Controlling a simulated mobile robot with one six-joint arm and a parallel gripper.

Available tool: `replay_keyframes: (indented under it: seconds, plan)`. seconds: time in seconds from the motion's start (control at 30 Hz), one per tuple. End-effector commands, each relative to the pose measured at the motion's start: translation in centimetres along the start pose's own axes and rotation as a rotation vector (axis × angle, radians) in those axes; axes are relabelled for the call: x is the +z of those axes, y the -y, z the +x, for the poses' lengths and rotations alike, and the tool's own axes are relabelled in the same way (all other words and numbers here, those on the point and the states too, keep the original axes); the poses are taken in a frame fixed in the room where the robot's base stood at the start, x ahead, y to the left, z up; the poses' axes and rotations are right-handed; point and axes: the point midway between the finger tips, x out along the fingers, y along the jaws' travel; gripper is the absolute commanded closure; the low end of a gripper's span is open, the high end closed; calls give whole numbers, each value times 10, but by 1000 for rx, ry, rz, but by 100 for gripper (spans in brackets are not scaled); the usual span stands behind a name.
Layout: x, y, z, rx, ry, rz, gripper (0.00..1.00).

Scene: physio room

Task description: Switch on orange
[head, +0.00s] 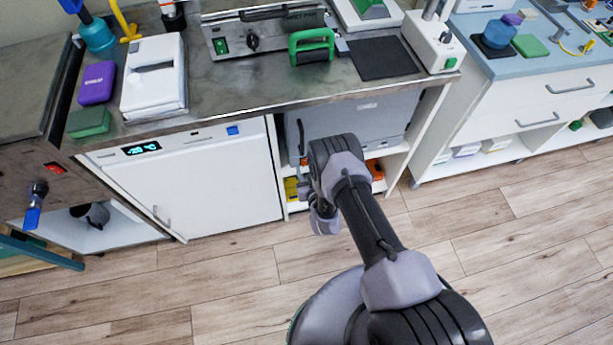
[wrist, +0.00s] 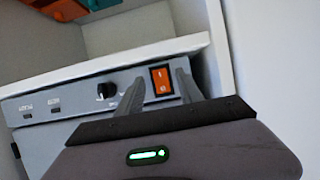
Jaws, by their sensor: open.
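An orange rocker switch (wrist: 161,80) with white marks sits on the front panel of a grey device (wrist: 60,105) in the wrist view. My gripper (wrist: 158,92) is open and empty, its two fingers pointing at the panel, one on each side of the switch in the picture. I cannot tell whether the fingertips touch the panel, or which way the switch is set. A grey box (head: 370,112), likely the same device, stands under the counter in the head view. My arm reaches in front of it; its switch and my fingertips cannot be made out there.
A black knob (wrist: 106,91) is beside the switch. A white shelf edge (wrist: 100,66) and a white wall (wrist: 280,70) are close by. A red switch (head: 55,168) is on the left cabinet, and a green switch (head: 222,45) is on a countertop unit. The wooden floor (head: 500,230) is clear.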

Motion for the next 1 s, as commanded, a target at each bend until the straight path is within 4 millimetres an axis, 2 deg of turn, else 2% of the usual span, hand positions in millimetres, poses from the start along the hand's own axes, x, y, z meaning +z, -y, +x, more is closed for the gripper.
replay_keyframes:
  seconds: [0.1,0.4,0.6,0.63,0.8,1.0]
  plan:
    - [1,0,11,-1,-1,0,56]
    - [-2,0,12,-1,0,0,58]
    - [-2,0,12,-1,0,0,98]
    - [-2,0,12,-1,0,0,100]
    - [0,0,12,0,-20,0,100]
    - [6,0,15,0,-205,0,100]
